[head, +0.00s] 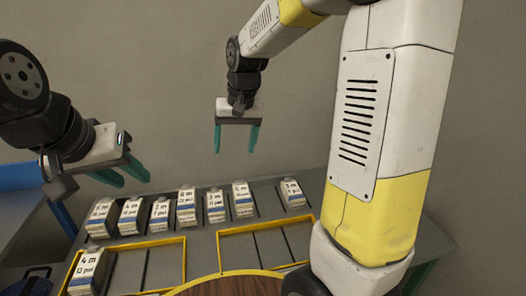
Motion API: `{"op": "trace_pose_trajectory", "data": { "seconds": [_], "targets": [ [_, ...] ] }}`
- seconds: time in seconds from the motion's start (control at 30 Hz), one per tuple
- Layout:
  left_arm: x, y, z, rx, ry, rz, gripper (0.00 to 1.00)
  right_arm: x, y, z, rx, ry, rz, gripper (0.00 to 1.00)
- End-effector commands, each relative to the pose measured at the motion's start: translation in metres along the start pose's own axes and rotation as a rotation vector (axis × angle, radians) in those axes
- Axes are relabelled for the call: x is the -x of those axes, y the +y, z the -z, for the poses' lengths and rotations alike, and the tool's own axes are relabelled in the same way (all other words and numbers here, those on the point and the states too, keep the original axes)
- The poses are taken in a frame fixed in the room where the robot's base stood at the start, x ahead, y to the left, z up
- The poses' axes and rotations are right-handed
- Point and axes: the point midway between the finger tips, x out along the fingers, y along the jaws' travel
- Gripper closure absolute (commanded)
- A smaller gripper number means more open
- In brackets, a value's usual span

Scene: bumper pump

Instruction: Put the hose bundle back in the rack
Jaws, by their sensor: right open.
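I cannot single out a hose bundle by shape. Small grey blocks with white printed labels stand in a row on a grey rack table (208,252), one of them a labelled block (241,200). Another labelled block (86,272) sits apart at the front left, inside a yellow-edged bay. My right gripper (234,152) is open and empty, fingers pointing down, above and behind the row. My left gripper (135,182) is open with nothing seen between its green fingers, above the left end of the row.
Two yellow-edged bays lie in front of the row, including the right yellow-edged bay (257,227). A round wooden top with a yellow rim (228,287) shows at the bottom. A blue surface (18,177) is at the far left. My white and yellow arm hides the table's right part.

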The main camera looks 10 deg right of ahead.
Motion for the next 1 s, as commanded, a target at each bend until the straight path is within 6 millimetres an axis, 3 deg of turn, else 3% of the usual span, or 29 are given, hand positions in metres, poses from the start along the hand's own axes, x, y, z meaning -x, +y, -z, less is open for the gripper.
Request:
{"op": "trace_pose_trajectory", "data": {
  "seconds": [0.03,0.2,0.33,0.5,0.7,1.0],
  "targets": [
    [0.0,0.0,0.0,0.0,0.0,0.0,0.64,0.022,0.008,-0.014,0.0,0.036,0.014,0.26],
    [0.0,0.0,0.0,0.0,0.0,0.0,0.64,0.07,0.028,-0.064,0.017,0.139,0.046,0.26],
    [0.0,0.0,0.0,0.0,0.0,0.0,0.64,0.094,0.041,-0.105,0.033,0.22,0.056,0.26],
    [0.0,0.0,0.0,0.0,0.0,0.0,0.64,0.107,0.05,-0.148,0.052,0.304,0.056,0.26],
    [0.0,0.0,0.0,0.0,0.0,0.0,0.64,0.109,0.054,-0.171,0.064,0.348,0.05,0.26],
    [0.0,0.0,0.0,0.0,0.0,0.0,0.64,0.109,0.054,-0.173,0.066,0.352,0.049,0.26]
  ]
}}
